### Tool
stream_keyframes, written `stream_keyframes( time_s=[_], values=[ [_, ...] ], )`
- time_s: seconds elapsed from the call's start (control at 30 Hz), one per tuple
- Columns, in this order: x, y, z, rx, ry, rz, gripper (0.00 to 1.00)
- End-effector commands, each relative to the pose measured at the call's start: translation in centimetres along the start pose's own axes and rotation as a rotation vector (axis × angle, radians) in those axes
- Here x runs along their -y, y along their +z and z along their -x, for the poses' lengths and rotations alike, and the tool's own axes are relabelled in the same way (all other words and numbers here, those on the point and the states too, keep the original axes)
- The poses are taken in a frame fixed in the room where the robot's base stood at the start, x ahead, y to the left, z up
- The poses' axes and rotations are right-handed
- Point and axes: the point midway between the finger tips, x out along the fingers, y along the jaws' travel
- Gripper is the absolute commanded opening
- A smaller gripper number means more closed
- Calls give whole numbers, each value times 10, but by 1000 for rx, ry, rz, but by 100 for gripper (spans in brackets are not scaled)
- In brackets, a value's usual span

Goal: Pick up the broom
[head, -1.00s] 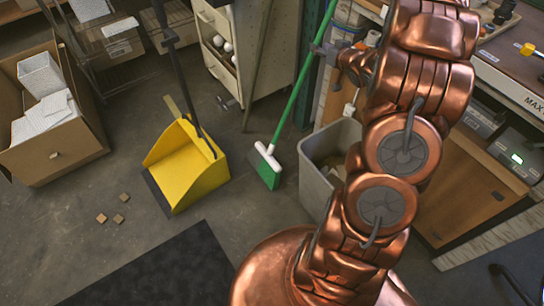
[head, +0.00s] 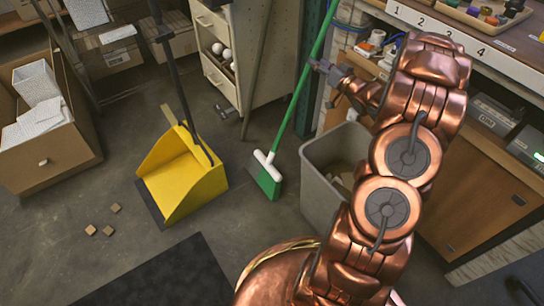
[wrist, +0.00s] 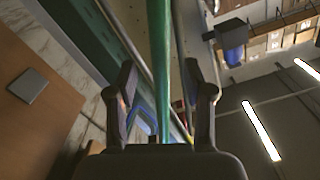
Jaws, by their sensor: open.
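The broom (head: 293,108) stands upright with a slight tilt, its green handle rising to the top of the head view. Its green and white brush head (head: 266,175) rests on the floor left of the grey bin. My gripper (head: 318,66) is at the handle's right side, high up. In the wrist view the green handle (wrist: 160,60) runs down the middle between the two open fingers of my gripper (wrist: 163,95). I cannot tell whether either finger touches the handle.
A grey bin (head: 318,190) stands right of the brush head. A yellow dustpan (head: 183,185) with a dark handle is to the left. Small wooden blocks (head: 90,230) lie on the floor by a dark mat (head: 165,275). A cream cabinet (head: 240,50) and a workbench (head: 480,60) stand behind.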

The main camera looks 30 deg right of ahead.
Motion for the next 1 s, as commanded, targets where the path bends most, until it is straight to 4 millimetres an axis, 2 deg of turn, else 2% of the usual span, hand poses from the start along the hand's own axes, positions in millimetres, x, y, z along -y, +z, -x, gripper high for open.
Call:
stream_keyframes(
  time_s=[0.13, 0.3, 0.6, 1.0],
  values=[
    [1, 2, -22, -3, -6, 4, 51],
    [0, 1, -36, -1, -2, 1, 51],
    [0, 0, -38, -1, 0, 0, 50],
    [0, 0, -38, -2, 0, 1, 9]
  ],
)
